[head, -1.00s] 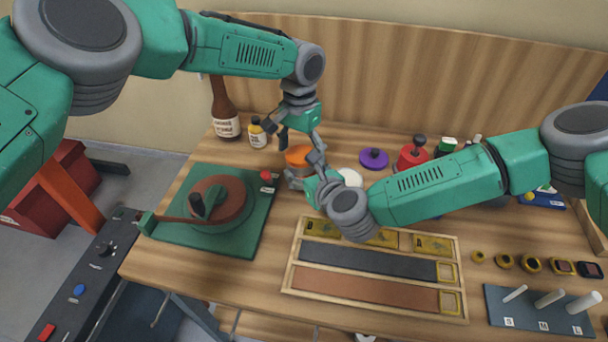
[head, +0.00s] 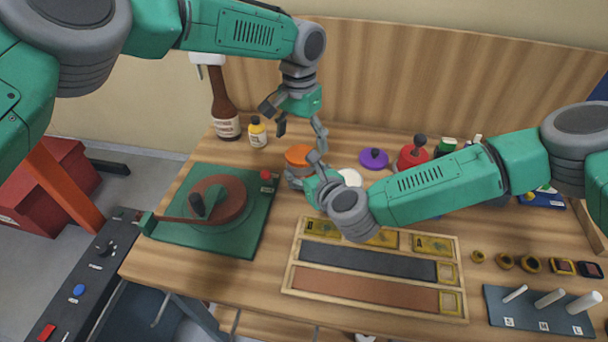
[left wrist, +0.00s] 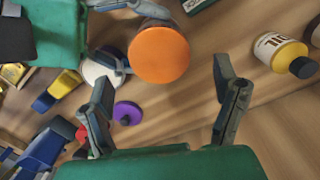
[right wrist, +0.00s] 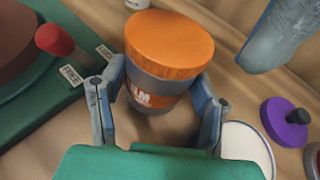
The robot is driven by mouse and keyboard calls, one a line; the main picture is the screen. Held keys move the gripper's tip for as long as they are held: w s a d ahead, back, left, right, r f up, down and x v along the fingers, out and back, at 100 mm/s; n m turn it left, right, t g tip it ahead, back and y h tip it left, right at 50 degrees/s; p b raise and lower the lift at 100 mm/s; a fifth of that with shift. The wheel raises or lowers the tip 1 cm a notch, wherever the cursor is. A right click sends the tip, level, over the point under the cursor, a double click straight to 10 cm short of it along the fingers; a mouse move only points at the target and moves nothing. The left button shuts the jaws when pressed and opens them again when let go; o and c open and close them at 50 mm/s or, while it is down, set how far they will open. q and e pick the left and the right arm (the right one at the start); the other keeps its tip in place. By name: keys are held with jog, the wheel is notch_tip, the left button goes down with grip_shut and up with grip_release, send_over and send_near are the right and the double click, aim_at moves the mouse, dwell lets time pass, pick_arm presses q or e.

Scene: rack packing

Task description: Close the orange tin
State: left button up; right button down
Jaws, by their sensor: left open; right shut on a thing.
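The orange tin has a grey body and an orange lid; it stands on the bench (head: 298,155), and its body shows in the right wrist view (right wrist: 150,90). The orange lid (right wrist: 170,42) sits on top of the tin; I cannot tell how tightly. My right gripper (right wrist: 160,95) is shut on the tin's body, one finger on each side. My left gripper (head: 300,134) is open and empty above the tin. In the left wrist view, the lid (left wrist: 158,54) lies beyond and between its spread fingers (left wrist: 165,88).
A brown bottle (head: 224,110) and a yellow bottle (head: 257,133) stand behind left. A green turntable base (head: 250,215) is at left. A white round piece (right wrist: 245,143) and a purple lid (head: 373,158) lie to the right. A wooden rack (head: 375,310) lies in front.

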pick_arm(q)
notch_tip(320, 180, up, 8)
jog(key=shift+w+r, duration=0.2)
jog(key=shift+w, duration=0.15)
pick_arm(e)
jog(key=shift+r, duration=0.1)
jog(key=shift+c, duration=2.3)
grip_release()
jog(key=v, duration=1.2)
jog(key=shift+d, duration=0.15)
